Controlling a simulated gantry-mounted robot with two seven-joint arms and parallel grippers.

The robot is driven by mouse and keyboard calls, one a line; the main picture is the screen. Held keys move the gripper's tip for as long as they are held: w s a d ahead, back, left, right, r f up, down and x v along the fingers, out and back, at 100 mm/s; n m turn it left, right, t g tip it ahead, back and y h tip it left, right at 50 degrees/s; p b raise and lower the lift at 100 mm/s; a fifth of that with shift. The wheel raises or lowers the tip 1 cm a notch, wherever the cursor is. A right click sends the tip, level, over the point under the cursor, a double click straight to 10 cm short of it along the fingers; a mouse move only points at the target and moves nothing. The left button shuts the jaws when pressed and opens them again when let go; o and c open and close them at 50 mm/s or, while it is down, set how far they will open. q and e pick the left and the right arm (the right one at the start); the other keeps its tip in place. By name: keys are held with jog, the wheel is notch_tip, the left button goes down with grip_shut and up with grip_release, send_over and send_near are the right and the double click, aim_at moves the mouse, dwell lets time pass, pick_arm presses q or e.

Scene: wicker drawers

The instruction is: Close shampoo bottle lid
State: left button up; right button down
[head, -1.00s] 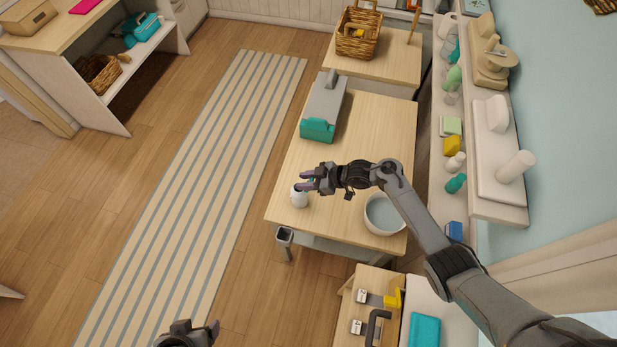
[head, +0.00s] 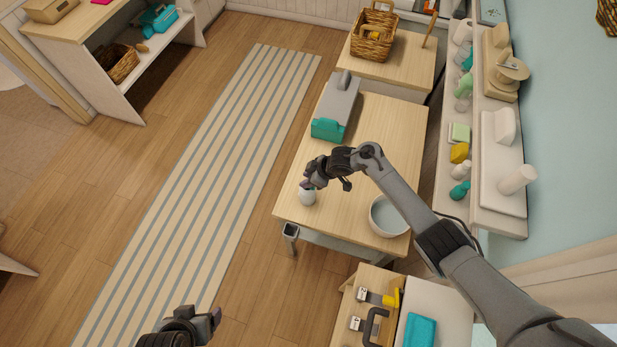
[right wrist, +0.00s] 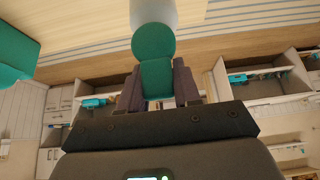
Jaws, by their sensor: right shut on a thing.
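The shampoo bottle (head: 307,197) is white and stands on the wooden table near its left front corner. In the right wrist view the pale bottle body (right wrist: 154,12) shows at the top, with a round teal cap part in front of it. A teal lid flap (right wrist: 157,78) extends from the cap down between my fingers. My right gripper (head: 308,184) is at the bottle's top; in the wrist view its fingers (right wrist: 157,88) are shut on the lid flap. The flap's exact angle is hard to tell. My left gripper (head: 214,319) is low in the head view, away from the table; its jaw gap is unclear.
A pale bowl (head: 388,216) stands on the table right of the bottle. A grey and teal box (head: 338,104) lies at the table's far left. A wicker basket (head: 374,35) sits on the unit behind. The shelf (head: 480,190) at right holds several bottles.

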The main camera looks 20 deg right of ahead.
jog(key=shift+f, duration=0.1)
jog(key=c, duration=0.8)
grip_release()
jog(key=shift+c, duration=0.2)
jog(key=shift+s+d+r, duration=0.2)
jog(key=shift+d+r, duration=0.1)
jog(key=shift+r, duration=0.35)
jog(key=p+v, duration=0.1)
jog(key=v, duration=0.8)
jog(key=shift+r+p, duration=0.15)
jog(key=shift+p, duration=0.25)
jog(key=shift+s+d, duration=0.1)
